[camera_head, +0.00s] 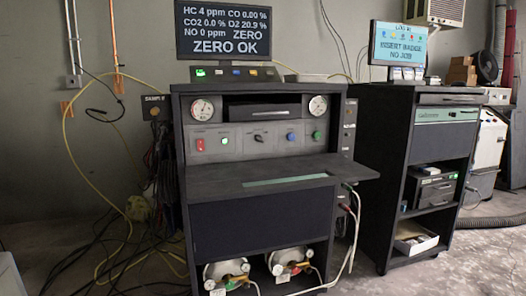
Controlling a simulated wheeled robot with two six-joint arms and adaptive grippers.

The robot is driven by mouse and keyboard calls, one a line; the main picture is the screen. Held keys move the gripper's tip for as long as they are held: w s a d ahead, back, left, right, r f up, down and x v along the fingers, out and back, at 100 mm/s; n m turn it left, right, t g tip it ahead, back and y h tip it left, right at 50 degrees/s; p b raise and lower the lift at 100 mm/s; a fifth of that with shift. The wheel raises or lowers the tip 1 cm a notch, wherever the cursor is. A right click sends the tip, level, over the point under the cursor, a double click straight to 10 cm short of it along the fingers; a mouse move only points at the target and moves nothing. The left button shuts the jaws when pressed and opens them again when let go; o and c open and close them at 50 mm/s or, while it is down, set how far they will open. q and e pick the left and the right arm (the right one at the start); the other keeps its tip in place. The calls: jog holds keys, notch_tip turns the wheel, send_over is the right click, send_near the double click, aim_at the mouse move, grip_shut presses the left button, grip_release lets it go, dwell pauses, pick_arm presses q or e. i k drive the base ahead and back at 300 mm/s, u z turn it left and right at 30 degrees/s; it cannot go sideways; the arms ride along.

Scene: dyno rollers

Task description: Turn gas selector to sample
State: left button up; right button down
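A dark analyser cabinet (262,218) stands in the middle of the view. Its grey front panel (232,150) carries a small dark rotary knob (258,138) at the centre, which looks like the gas selector. The knob's pointer direction and labels are too small to read. A red switch (200,145) and a green button (224,141) are to its left. Neither of my grippers shows in the view.
A shelf (325,166) juts out below the panel. Gas cylinders (226,272) with hoses sit in the base. A monitor (224,30) above reads "ZERO OK". A second cabinet (396,185) stands right. Cables and a yellow hose (72,160) hang left. Floor is open at front right.

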aim_at(258, 137)
jog(key=u, duration=1.2)
jog(key=k, duration=0.1)
jog(key=z, duration=2.2)
jog(key=i, duration=0.55)
jog(key=z, duration=0.1)
